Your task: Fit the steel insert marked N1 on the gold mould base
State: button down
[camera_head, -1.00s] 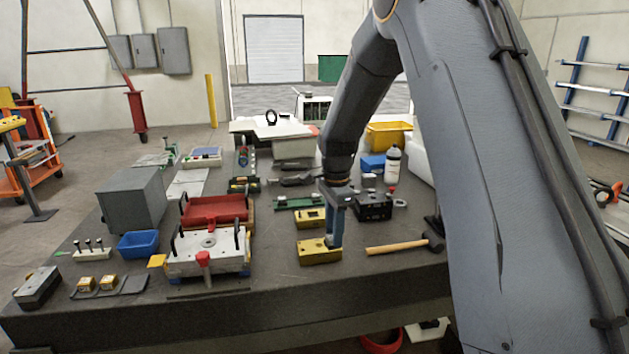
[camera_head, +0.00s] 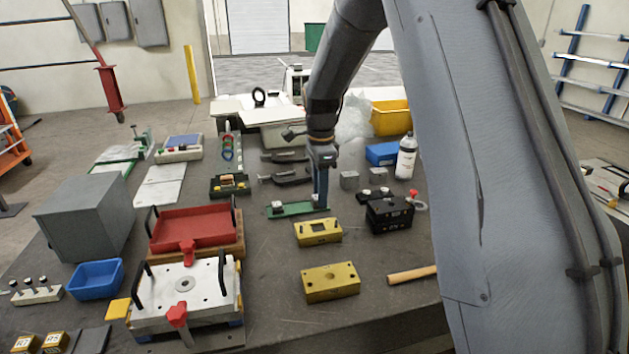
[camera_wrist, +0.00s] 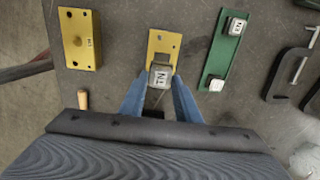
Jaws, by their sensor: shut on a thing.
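My gripper (camera_wrist: 160,97) has its two blue fingers shut on a steel insert (camera_wrist: 160,77), a small grey block with a white label reading N1. In the wrist view the insert overlaps the near end of a gold mould base with a rectangular opening (camera_wrist: 167,39); I cannot tell the gap. That base (camera_head: 318,239) also shows in the head view, where my gripper (camera_head: 321,206) appears just beyond it. The held insert is not clear there. A second gold block (camera_head: 332,290) with a round hole lies nearer the front; it shows at left in the wrist view (camera_wrist: 76,52).
A green strip (camera_wrist: 222,58) with two labelled steel blocks lies beside the base. Black clamps (camera_head: 285,178) lie behind it. A black box (camera_head: 389,217) stands to the right and a wooden handle (camera_head: 411,275) in front. White and red mould plates (camera_head: 185,311) stand left.

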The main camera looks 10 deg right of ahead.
jog(key=shift+w+f, duration=0.1)
jog(key=shift+w, duration=0.15)
jog(key=shift+s+f+b, duration=0.1)
jog(key=shift+f+b, duration=1.95)
jog(key=shift+f, duration=0.95)
jog(key=shift+f, duration=1.1)
jog(key=c, duration=1.3)
grip_release()
jog(key=shift+o, duration=0.2)
